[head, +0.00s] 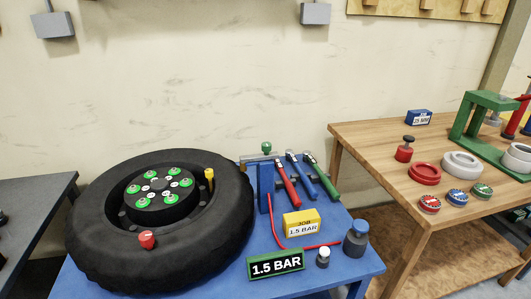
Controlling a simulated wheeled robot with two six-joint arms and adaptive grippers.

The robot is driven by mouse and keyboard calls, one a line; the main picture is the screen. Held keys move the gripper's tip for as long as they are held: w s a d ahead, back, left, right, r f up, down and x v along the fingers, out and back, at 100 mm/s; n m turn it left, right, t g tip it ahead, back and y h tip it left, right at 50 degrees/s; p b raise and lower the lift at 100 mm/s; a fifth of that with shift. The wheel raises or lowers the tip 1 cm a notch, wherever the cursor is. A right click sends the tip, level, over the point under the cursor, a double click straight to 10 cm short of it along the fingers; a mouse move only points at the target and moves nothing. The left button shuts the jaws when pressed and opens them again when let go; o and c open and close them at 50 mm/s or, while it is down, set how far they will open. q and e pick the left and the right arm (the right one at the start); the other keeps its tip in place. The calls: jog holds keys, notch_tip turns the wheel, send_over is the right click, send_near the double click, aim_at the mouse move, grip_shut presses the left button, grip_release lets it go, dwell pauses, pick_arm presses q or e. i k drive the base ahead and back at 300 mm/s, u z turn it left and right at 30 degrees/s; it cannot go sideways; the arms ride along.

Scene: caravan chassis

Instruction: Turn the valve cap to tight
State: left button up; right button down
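A black tyre (100,220) lies flat on a blue bench, with a hub of several green caps (143,203) in its middle. A red cap (147,240) with a small white mark sits on the tyre's near side; it looks like the valve cap, but I cannot tell how tight it is. A yellow upright piece (209,176) stands at the tyre's right inner edge. Neither of my grippers is in view.
The blue bench (345,275) also holds a 1.5 BAR sign (276,264), a yellow job box (301,223), a small white-and-black pot (323,257), a blue-grey weight (356,239) and racked red, blue and green tools (300,176). A wooden table (380,145) with coloured rings stands right.

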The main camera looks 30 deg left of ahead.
aim_at(209, 174)
jog(key=u, duration=1.85)
